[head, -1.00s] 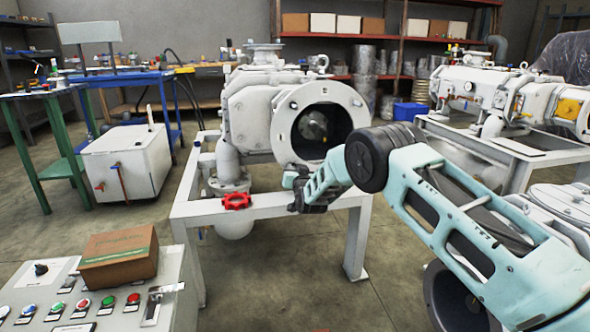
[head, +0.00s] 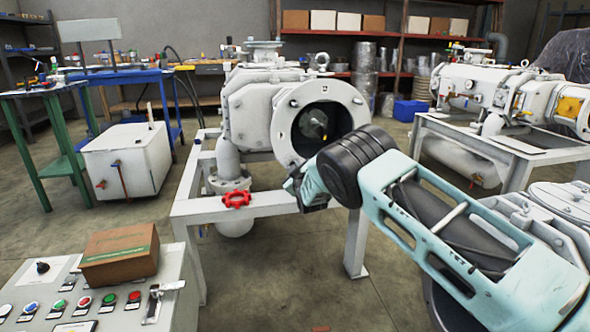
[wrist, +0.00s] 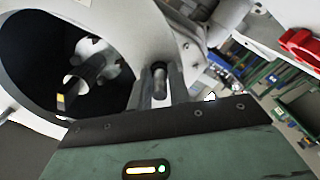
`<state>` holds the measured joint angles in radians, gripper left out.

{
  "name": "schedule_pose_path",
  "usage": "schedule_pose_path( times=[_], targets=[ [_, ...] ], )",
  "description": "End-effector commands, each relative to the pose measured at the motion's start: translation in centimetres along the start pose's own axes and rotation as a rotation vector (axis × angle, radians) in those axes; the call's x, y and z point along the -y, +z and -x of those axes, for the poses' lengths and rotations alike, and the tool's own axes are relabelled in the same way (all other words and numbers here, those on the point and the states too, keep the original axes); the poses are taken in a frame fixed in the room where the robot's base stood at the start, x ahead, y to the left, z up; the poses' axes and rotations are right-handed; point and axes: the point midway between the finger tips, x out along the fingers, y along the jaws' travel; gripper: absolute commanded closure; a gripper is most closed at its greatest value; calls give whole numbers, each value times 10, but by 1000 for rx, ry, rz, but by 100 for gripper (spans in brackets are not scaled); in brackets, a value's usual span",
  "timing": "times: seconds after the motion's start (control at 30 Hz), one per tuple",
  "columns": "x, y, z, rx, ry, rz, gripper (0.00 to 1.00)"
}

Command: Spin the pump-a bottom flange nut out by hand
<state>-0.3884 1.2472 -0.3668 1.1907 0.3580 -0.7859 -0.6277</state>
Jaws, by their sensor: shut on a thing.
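Pump-a is the grey-white pump on the white frame, with a round flange (head: 283,135) around a dark open port. The flange also shows in the wrist view (wrist: 140,30). In the head view my gripper (head: 292,188) is at the lower edge of the flange, partly behind my wrist. In the wrist view my gripper fingers (wrist: 162,92) are closed around the bottom flange nut (wrist: 159,76), a small dark metal piece between them. Its threads and seating are too small to make out. The nut is hidden in the head view.
The red handwheel (head: 236,200) is left of my gripper on the frame (head: 270,208). A control panel (head: 110,290) with a cardboard box (head: 119,255) is at the front left. Another pump (head: 490,90) stands at the right. Floor below the frame is clear.

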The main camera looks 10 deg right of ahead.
Motion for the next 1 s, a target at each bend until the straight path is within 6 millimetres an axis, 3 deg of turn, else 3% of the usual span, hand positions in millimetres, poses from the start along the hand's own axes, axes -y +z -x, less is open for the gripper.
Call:
schedule_pose_path(
  times=[0.4, 1.0],
  targets=[
    [0, -2, -1, -4, 1, 256, 100],
    [-1, -2, -1, -3, 2, 321, 100]
  ],
)
